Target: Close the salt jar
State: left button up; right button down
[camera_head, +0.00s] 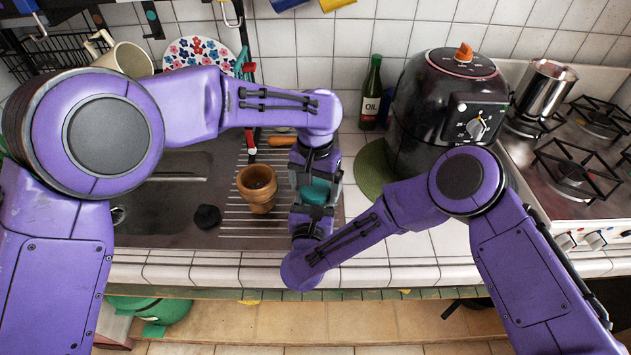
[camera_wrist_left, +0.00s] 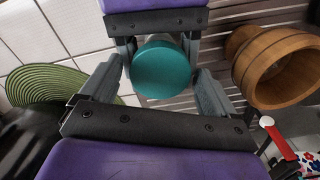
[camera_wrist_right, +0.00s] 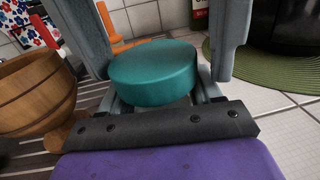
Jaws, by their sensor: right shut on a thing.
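The salt jar's teal round lid (camera_head: 316,191) shows between my two grippers above the counter's front edge. In the left wrist view, the lid (camera_wrist_left: 164,69) faces the camera, with a sliver of the jar's pale body (camera_wrist_left: 154,40) behind it. The lid appears to sit on the jar; how tightly, I cannot tell. My left gripper (camera_head: 316,170) is open, its fingers spread either side of the lid with gaps. My right gripper (camera_head: 311,212) is shut on the jar from the front side. The lid (camera_wrist_right: 155,73) hides most of the jar in the right wrist view.
A wooden pot (camera_head: 257,190) stands close by on the draining board. A dark lump (camera_head: 207,216) lies by the sink. A green mat (camera_head: 373,172), an oil bottle (camera_head: 371,98) and an air fryer (camera_head: 445,105) stand right. Clear white tiles lie along the front right.

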pick_arm(q)
jog(key=c, duration=1)
jog(key=m, duration=0.3)
jog(key=o, duration=1.1)
jog(key=shift+o, duration=0.2)
